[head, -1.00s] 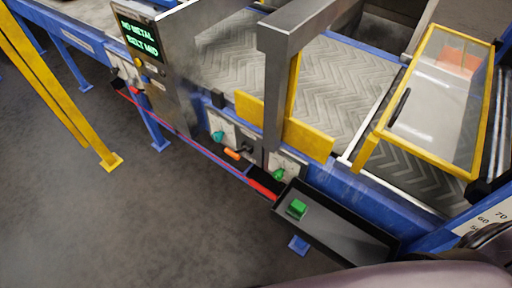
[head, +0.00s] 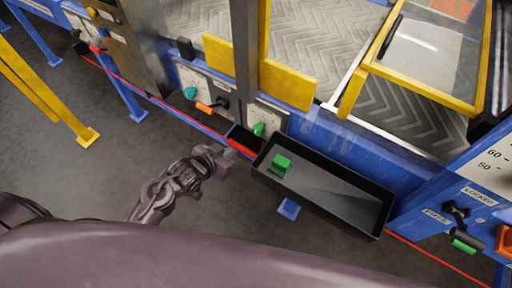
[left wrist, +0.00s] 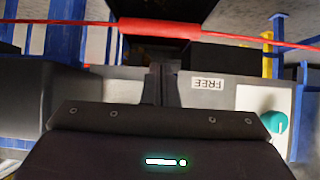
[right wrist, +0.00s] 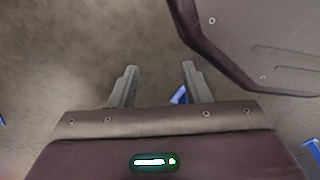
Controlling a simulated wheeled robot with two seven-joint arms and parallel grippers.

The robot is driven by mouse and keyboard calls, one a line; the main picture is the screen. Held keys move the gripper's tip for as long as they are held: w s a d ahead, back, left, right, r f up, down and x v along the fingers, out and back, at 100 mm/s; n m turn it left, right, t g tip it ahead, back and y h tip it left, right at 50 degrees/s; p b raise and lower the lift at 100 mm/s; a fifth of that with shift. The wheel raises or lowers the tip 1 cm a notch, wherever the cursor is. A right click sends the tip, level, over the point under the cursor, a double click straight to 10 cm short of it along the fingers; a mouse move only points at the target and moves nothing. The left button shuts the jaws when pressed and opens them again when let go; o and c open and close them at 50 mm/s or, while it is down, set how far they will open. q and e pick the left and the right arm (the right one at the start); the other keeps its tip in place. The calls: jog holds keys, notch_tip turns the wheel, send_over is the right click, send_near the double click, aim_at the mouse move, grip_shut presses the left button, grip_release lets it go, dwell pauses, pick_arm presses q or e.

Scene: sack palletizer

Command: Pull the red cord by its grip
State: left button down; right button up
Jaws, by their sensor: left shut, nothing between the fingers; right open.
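The red cord (head: 150,97) runs along the front of the blue conveyor frame, from upper left down to the right, passing behind the black tray. Its thicker red grip (head: 240,149) shows just left of the tray. In the left wrist view the cord crosses the top of the picture, with the thick grip (left wrist: 160,27) near the middle. My left gripper (head: 226,156) is shut and empty, close to the grip; whether it touches is unclear. Its closed fingers (left wrist: 158,85) point toward the grip. My right gripper (right wrist: 160,82) is open and empty above the floor.
A black tray (head: 335,205) holding a green block (head: 281,165) juts out right of the grip. An orange-handled lever (head: 206,108), a teal knob (head: 190,93) and a green knob (head: 259,129) sit above the cord. A yellow post (head: 50,90) stands left.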

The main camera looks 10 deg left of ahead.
aim_at(242, 149)
pick_arm(q)
jog(key=b+x, duration=0.1)
jog(key=x, duration=0.7)
jog(key=shift+w+b, duration=0.1)
jog(key=shift+b, duration=0.2)
jog(key=shift+x, duration=0.75)
pick_arm(e)
jog(key=shift+w+a+r, duration=0.1)
jog(key=shift+w+r, duration=0.15)
jog(key=shift+w, duration=0.35)
jog(key=shift+w+a+r, duration=0.15)
jog(key=shift+w+r, duration=0.05)
jog(key=shift+w, duration=0.4)
jog(key=shift+w+a+r, duration=0.1)
jog(key=shift+w+r, duration=0.15)
jog(key=shift+w, duration=0.35)
jog(key=shift+r, duration=0.1)
